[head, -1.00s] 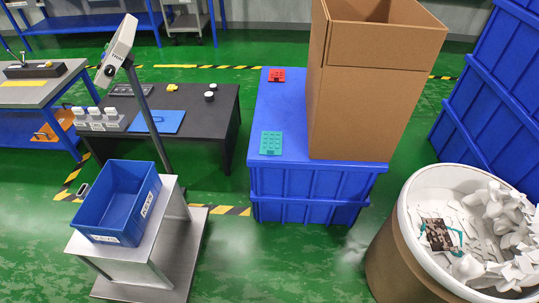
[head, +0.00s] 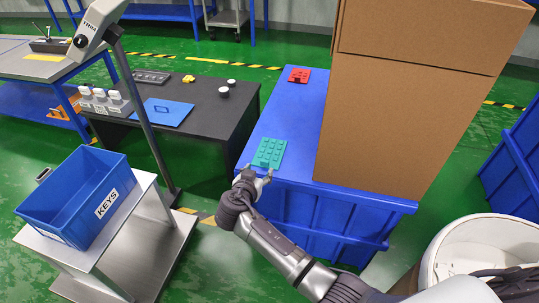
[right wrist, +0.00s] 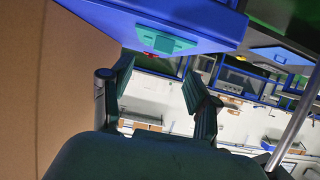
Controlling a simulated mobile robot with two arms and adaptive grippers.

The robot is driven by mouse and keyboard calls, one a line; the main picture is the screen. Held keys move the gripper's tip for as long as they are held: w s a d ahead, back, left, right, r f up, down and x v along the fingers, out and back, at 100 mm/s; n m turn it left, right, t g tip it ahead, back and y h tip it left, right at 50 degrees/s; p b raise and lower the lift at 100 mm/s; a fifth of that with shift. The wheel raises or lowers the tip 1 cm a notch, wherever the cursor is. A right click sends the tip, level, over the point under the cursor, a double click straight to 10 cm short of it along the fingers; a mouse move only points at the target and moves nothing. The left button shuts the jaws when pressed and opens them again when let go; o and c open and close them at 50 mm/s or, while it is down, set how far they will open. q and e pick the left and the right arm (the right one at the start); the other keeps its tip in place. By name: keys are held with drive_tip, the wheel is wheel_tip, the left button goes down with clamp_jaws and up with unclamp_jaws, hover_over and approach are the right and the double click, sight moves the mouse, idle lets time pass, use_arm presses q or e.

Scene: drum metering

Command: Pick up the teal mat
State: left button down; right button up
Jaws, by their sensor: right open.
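The teal mat (head: 269,153) is a small rectangle with raised studs. It lies flat at the near left edge of the blue crate's top (head: 262,130). In the right wrist view the teal mat (right wrist: 172,44) shows beyond the fingers, at the edge of the blue surface. My right gripper (head: 254,176) is open and empty at the crate's near edge, just in front of the mat. A gap shows between its fingers (right wrist: 160,82) in the right wrist view. My left gripper is not in view.
A red mat (head: 299,75) lies farther back on the crate. A tall cardboard box (head: 390,120) stands to the right of the teal mat. A black table (head: 200,120) and a blue KEYS bin (head: 85,205) are to the left. A white-rimmed drum (head: 490,240) is at the lower right.

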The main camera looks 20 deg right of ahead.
sight(264, 162)
drive_tip(key=x, duration=0.2)
drive_tip(key=shift+w+d+f, duration=0.2)
drive_tip(key=shift+w, duration=0.05)
drive_tip(key=x, duration=0.2)
drive_tip(key=b+x, duration=0.1)
drive_tip(key=x, duration=0.1)
drive_tip(key=shift+w+a+f, duration=0.1)
drive_tip(key=shift+w+f, duration=0.1)
drive_tip(key=shift+f, duration=0.1)
drive_tip(key=shift+w, duration=0.2)
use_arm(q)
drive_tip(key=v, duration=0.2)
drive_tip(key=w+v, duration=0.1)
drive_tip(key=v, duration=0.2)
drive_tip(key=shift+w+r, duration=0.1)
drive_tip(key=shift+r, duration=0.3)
use_arm(e)
clamp_jaws()
